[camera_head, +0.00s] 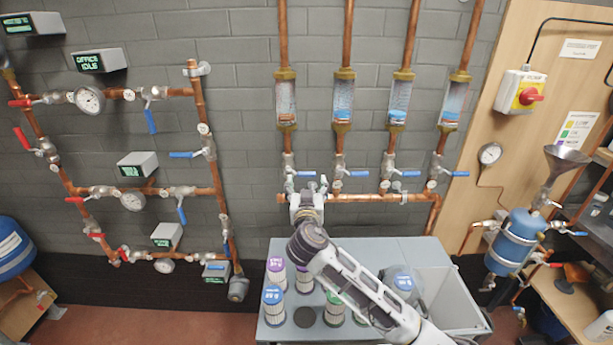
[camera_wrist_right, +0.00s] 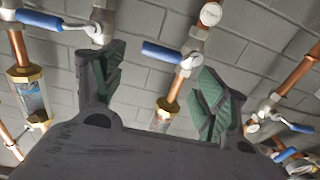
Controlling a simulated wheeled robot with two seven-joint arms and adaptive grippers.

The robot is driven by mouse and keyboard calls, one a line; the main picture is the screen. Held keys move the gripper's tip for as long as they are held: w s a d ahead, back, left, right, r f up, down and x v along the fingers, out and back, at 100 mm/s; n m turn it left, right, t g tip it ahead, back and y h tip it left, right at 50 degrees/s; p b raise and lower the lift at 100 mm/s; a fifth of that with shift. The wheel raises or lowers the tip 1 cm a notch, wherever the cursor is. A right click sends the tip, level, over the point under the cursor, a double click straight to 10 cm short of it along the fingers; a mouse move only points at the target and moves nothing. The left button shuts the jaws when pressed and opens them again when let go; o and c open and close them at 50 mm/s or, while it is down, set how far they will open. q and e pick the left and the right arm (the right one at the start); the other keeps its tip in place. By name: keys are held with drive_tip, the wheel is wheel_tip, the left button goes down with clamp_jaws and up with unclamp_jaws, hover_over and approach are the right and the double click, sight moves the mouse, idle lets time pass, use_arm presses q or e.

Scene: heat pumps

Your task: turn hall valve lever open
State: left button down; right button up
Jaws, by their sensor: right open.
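Several blue-lever valves sit in a row under glass flow meters on the wall. I cannot read which one is the hall valve. My right gripper (camera_head: 307,185) is open at the leftmost valve of this row, whose blue lever (camera_head: 305,173) points sideways, across its vertical pipe. In the right wrist view that blue lever (camera_wrist_right: 161,52) shows between the spread fingers of the gripper (camera_wrist_right: 160,78), apart from both in the picture; contact cannot be told. The neighbouring levers (camera_head: 358,174), (camera_head: 411,173) and (camera_head: 459,173) also point sideways. My left gripper is not in view.
A copper manifold pipe (camera_head: 365,197) runs just below the valves. A grey table (camera_head: 350,247) with several filter cartridges and a grey bin (camera_head: 455,290) stands below. More pipes with red and blue levers and gauges (camera_head: 89,99) are at the left. A blue tank (camera_head: 514,241) is at the right.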

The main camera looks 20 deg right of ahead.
sight(307, 176)
drive_tip(key=x, duration=0.4)
drive_tip(key=shift+p, duration=0.35)
drive_tip(key=shift+w+d, duration=0.15)
drive_tip(key=shift+w, duration=0.35)
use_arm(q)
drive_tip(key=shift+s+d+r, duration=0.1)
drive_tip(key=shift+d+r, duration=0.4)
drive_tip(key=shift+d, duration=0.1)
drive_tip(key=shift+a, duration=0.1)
use_arm(e)
drive_tip(key=c, duration=1.3)
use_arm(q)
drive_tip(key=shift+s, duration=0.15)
